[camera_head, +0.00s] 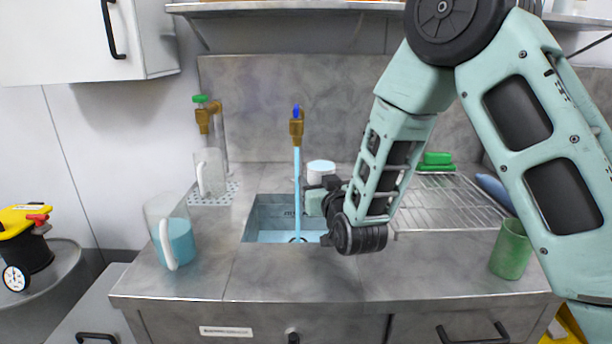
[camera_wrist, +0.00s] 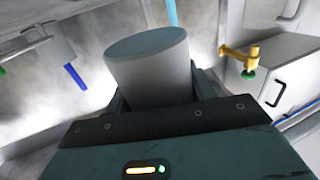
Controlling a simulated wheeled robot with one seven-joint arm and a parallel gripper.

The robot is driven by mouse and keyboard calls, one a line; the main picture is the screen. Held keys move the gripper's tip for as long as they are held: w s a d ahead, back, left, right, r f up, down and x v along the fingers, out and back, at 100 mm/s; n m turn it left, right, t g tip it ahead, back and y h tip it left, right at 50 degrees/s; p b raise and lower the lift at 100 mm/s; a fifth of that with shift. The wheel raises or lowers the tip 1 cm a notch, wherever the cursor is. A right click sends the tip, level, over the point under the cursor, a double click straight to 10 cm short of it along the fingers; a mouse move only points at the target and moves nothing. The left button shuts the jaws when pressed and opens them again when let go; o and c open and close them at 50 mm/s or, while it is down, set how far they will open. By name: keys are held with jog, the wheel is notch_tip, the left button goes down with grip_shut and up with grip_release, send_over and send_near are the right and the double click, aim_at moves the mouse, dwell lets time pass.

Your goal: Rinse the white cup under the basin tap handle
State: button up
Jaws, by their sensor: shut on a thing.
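The white cup (camera_head: 320,171) shows just above my gripper (camera_head: 323,197), right of the water stream in the head view. In the wrist view the cup (camera_wrist: 148,72) looks grey and stands between the fingers of my gripper (camera_wrist: 160,97), which is shut on it. The cup's lower part is hidden. The basin tap has a blue handle (camera_head: 296,111) on a brass body. A blue stream (camera_head: 297,180) runs from it into the sunken basin (camera_head: 265,220). The stream passes beside the cup in the head view; I see no water striking it.
A brass tap with a green handle (camera_head: 200,99) stands left, above a clear jug (camera_head: 209,171). A jug of blue liquid (camera_head: 180,241) stands front left. A wire rack (camera_head: 440,198) and a green cup (camera_head: 510,250) are at the right. The front counter is clear.

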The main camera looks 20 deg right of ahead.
jog(key=shift+s+r+p, duration=0.35)
jog(key=shift+s+r, duration=0.7)
jog(key=shift+s, duration=0.2)
jog(key=shift+s+a+r, duration=0.1)
jog(key=shift+s+r, duration=0.7)
jog(key=shift+s, duration=0.1)
jog(key=shift+p, duration=0.3)
